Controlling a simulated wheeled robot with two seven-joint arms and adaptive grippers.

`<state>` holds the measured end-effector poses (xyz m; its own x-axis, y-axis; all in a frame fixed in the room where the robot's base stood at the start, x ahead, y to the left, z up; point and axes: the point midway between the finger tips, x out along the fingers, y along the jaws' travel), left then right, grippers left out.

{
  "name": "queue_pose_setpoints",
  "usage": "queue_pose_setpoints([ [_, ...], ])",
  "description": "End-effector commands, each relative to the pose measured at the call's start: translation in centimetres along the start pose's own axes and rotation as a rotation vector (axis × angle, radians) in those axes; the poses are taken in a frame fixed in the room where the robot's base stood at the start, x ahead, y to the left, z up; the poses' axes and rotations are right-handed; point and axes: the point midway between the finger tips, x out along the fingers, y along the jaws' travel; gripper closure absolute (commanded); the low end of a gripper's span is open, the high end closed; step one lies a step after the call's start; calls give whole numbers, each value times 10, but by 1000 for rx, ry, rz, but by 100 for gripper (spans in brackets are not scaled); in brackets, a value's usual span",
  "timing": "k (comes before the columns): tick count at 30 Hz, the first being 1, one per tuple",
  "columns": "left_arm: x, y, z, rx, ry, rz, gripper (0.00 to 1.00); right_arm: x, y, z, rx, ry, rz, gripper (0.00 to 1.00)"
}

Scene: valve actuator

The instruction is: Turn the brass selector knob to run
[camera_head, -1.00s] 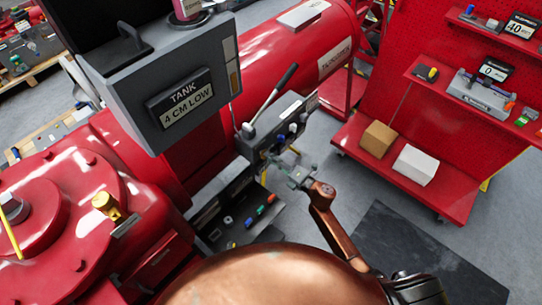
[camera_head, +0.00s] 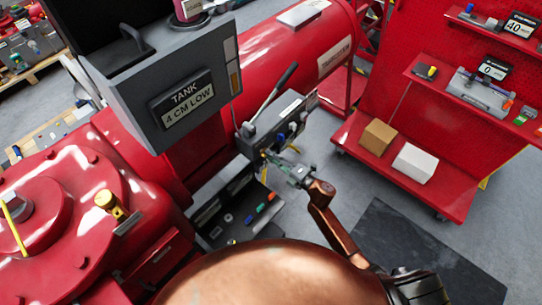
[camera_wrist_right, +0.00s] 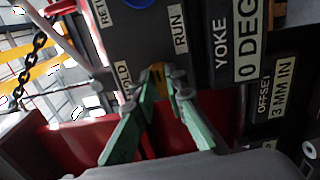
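The brass selector knob (camera_wrist_right: 157,80) shows small and dark yellow in the right wrist view, on a dark panel (camera_wrist_right: 140,38) below and left of the RUN label (camera_wrist_right: 180,28) and close to the HOLD label (camera_wrist_right: 123,77). My right gripper (camera_wrist_right: 160,92) has its two green fingers on either side of the knob, with a narrow gap between the tips. Whether either tip touches the knob is not clear. In the head view, the right gripper (camera_head: 285,168) is at the grey control block (camera_head: 270,125), and the knob is hard to make out there. My left gripper is out of view.
A long lever (camera_head: 270,95) rises from the control block. A grey TANK display box (camera_head: 170,85) stands to the left, above red machinery (camera_head: 75,215). A red shelf cart (camera_head: 450,195) with boxes is at the right. Open floor lies between the cart and machine.

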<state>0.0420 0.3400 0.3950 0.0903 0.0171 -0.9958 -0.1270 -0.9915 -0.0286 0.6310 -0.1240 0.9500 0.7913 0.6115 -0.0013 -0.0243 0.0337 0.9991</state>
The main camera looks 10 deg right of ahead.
Motion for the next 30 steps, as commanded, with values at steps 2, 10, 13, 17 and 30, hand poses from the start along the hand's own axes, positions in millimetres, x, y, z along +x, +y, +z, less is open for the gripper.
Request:
queue_pose_setpoints([
  [2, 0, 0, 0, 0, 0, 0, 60, 0, 0, 0, 0, 1, 0, 81],
  [10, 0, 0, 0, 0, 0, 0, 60, 1, 0, -2, -1, 4, 1, 72],
  [13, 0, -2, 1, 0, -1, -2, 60, 1, 0, -2, -1, 4, 1, 72],
  [17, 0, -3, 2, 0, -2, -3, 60, -6, 0, -2, -1, 4, 0, 72],
  [30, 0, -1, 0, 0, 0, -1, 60, -89, -1, -2, -1, 4, -1, 72],
])
